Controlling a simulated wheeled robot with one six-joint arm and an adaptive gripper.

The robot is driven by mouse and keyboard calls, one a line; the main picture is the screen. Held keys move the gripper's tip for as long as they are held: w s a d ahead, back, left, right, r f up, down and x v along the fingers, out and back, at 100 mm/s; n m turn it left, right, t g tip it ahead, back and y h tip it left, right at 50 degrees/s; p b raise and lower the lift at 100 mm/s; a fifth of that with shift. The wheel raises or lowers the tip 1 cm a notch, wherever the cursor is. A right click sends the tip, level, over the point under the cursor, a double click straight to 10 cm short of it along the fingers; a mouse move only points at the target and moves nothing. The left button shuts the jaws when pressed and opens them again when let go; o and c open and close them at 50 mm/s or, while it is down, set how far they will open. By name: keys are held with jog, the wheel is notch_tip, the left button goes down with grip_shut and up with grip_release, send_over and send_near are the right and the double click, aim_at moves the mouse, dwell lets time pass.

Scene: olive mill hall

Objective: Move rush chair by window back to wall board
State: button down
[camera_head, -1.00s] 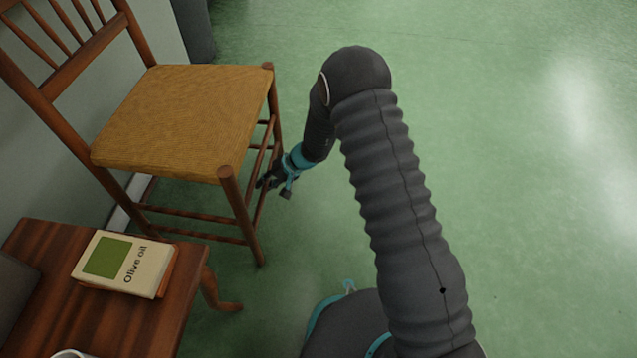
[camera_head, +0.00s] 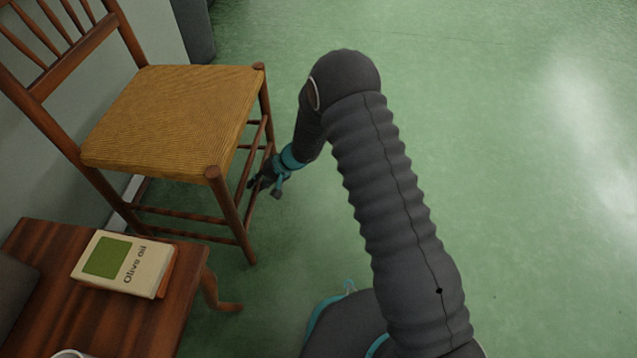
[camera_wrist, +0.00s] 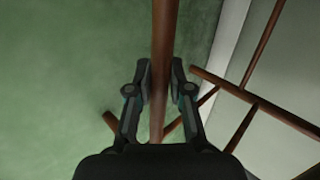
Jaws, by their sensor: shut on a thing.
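The rush chair (camera_head: 172,118) stands upright at the left of the head view, with a woven tan seat, brown wooden legs and a spindle back. Its back is close to the grey wall. My gripper (camera_head: 262,184) is low at the chair's near right side, by the rungs between the legs. In the wrist view my gripper (camera_wrist: 160,85) is shut on a brown wooden bar of the chair (camera_wrist: 164,40), with one finger on each side. Other rungs (camera_wrist: 255,105) show at the right there. No wall board can be made out for certain.
A brown wooden side table (camera_head: 190,268) stands at the lower left, near the chair's front legs. A book marked "Olive oil" (camera_head: 122,263) lies on it. A dark grey object (camera_head: 194,30) stands behind the chair. The green floor to the right is clear.

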jog(key=shift+s+a+r, duration=0.15)
jog(key=shift+a, duration=1.55)
jog(key=c, duration=1)
grip_release()
jog(key=shift+a, duration=0.1)
jog(key=o, duration=0.5)
jog(key=shift+d, duration=0.2)
jog(key=shift+w+d+r, duration=0.2)
jog(key=shift+d+r, duration=0.25)
jog(key=shift+d, duration=1.55)
jog(key=shift+w+d+r, duration=0.2)
jog(key=shift+d+r, duration=0.3)
jog(key=shift+d, duration=1.45)
jog(key=shift+w+d+r, duration=0.2)
jog(key=shift+d+r, duration=0.25)
jog(key=shift+d, duration=1.55)
